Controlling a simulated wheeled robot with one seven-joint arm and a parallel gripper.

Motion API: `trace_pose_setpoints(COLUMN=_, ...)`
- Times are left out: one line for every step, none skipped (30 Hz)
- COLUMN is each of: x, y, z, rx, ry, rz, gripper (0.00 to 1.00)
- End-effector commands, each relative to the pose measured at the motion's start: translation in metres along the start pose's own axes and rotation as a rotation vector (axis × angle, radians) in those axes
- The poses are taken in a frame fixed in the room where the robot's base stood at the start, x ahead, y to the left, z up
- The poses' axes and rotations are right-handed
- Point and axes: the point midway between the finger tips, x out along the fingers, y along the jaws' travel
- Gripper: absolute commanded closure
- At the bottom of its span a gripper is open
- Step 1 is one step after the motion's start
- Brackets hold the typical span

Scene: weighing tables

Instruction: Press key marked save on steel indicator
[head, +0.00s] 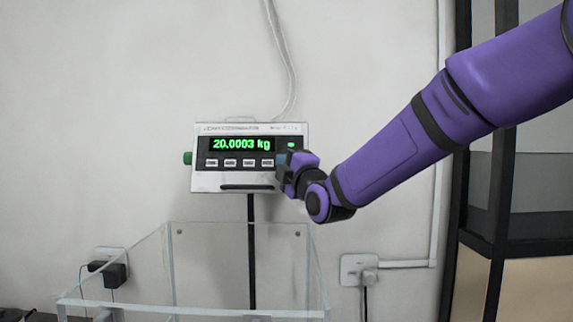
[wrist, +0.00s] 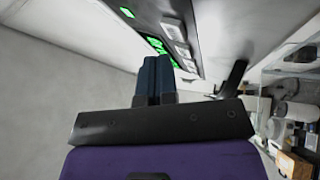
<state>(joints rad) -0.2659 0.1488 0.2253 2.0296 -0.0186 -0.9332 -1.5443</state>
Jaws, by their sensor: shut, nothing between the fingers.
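The steel indicator (head: 206,182) stands on a dark post, with a lit green display (head: 241,144) reading 20.0003 kg. A row of light keys (head: 230,163) runs below the display; their labels are too small to read. My gripper (head: 284,163) is at the right end of the key row, hiding that part of the panel. In the wrist view my gripper (wrist: 159,62) has its two dark blue fingers together, empty, with the tips close to the indicator face (wrist: 205,22) near the keys (wrist: 178,38). I cannot tell whether the tips touch a key.
A clear-walled box (head: 205,225) stands below the indicator around its post. Wall sockets (head: 358,270) with plugs are low on both sides. A dark-framed cabinet (head: 483,200) is at the right. The wall left of the indicator is clear.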

Motion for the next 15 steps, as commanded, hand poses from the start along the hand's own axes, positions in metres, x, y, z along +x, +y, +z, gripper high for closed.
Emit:
trace_pose_setpoints(x=0.0, y=0.0, z=0.0, rx=0.0, ry=0.0, rz=0.0, gripper=1.0)
trace_pose_setpoints(x=0.0, y=-0.0001, z=0.0, rx=0.0, ry=0.0, rz=0.0, gripper=1.0)
trace_pose_setpoints(x=0.0, y=0.0, z=0.0, rx=0.0, ry=0.0, rz=0.0, gripper=1.0)
trace_pose_setpoints(x=0.0, y=0.0, z=0.0, rx=0.0, ry=0.0, rz=0.0, gripper=1.0)
trace_pose_setpoints(x=0.0, y=-0.0001, z=0.0, rx=0.0, ry=0.0, rz=0.0, gripper=1.0)
trace_pose_setpoints(x=0.0, y=0.0, z=0.0, rx=0.0, ry=0.0, rz=0.0, gripper=1.0)
trace_pose_setpoints(x=0.0, y=0.0, z=0.0, rx=0.0, ry=0.0, rz=0.0, gripper=1.0)
trace_pose_setpoints(x=0.0001, y=-0.0001, z=0.0001, rx=0.0, ry=0.0, rz=0.0, gripper=1.0)
trace_pose_setpoints(x=0.0003, y=-0.0003, z=0.0002, rx=0.0, ry=0.0, rz=0.0, gripper=1.0)
trace_pose_setpoints(x=0.0006, y=-0.0005, z=0.0004, rx=0.0, ry=0.0, rz=0.0, gripper=1.0)
trace_pose_setpoints(x=0.0011, y=-0.0009, z=0.0007, rx=0.0, ry=0.0, rz=0.0, gripper=1.0)
trace_pose_setpoints(x=0.0018, y=-0.0015, z=0.0012, rx=0.0, ry=0.0, rz=0.0, gripper=1.0)
trace_pose_setpoints(x=0.0025, y=-0.0019, z=0.0017, rx=0.0, ry=0.0, rz=0.0, gripper=1.0)
trace_pose_setpoints(x=0.0033, y=-0.0024, z=0.0022, rx=0.0, ry=0.0, rz=0.0, gripper=1.0)
trace_pose_setpoints(x=0.0042, y=-0.003, z=0.0028, rx=0.0, ry=0.0, rz=0.0, gripper=1.0)
